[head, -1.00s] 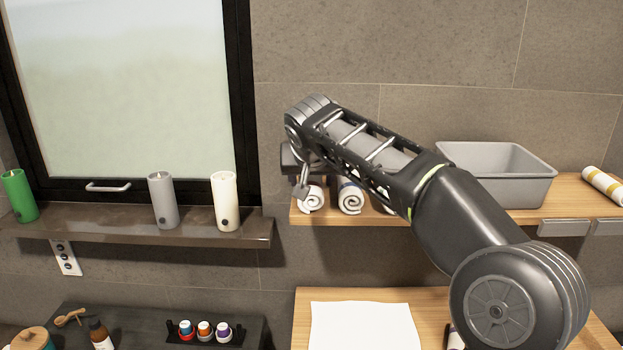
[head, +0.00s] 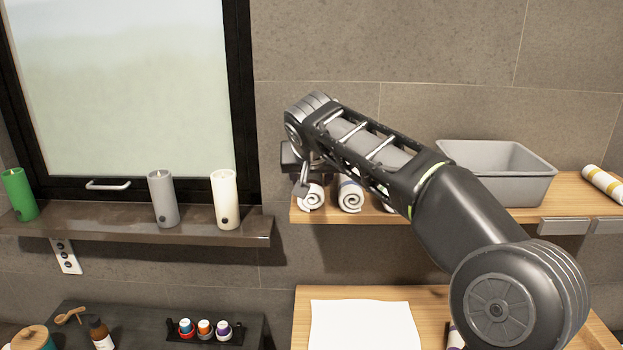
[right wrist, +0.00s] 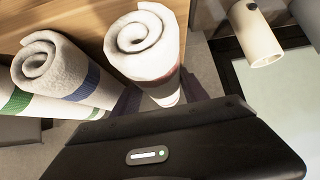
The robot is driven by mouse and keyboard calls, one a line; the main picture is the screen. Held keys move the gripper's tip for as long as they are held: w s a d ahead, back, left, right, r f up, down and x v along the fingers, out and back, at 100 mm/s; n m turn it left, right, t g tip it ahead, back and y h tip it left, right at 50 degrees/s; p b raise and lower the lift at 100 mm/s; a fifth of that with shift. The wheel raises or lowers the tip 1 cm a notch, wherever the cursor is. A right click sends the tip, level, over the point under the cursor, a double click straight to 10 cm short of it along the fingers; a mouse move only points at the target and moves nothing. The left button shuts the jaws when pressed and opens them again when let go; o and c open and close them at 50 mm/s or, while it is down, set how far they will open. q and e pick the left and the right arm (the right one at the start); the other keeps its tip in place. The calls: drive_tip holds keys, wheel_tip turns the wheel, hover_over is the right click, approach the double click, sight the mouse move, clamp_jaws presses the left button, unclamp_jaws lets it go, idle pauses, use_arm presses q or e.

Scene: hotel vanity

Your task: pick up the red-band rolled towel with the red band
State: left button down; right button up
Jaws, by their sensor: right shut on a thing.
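The red-band rolled towel (head: 311,197) is at the left end of the wooden wall shelf, with its white spiral end facing out. In the right wrist view the towel (right wrist: 143,45) shows a thin reddish strip near the jaws. My right gripper (head: 302,177) is shut on this towel, and its fingers are mostly hidden. I cannot tell whether the towel is clear of the shelf. A blue-band rolled towel (head: 350,196) lies just to its right; it also shows in the right wrist view (right wrist: 60,72). My left gripper is not in view.
A green-band towel (right wrist: 14,100) lies beyond the blue-band one. A grey bin (head: 497,178) and a yellow-striped roll (head: 603,184) are farther right on the shelf (head: 562,203). A white candle (head: 225,200) and a grey candle (head: 162,199) stand on the window ledge.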

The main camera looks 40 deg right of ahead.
drive_tip(key=shift+r, duration=0.15)
wheel_tip(320, 180, up, 10)
drive_tip(key=shift+f+p, duration=0.1)
drive_tip(key=shift+p, duration=0.3)
idle(0.8)
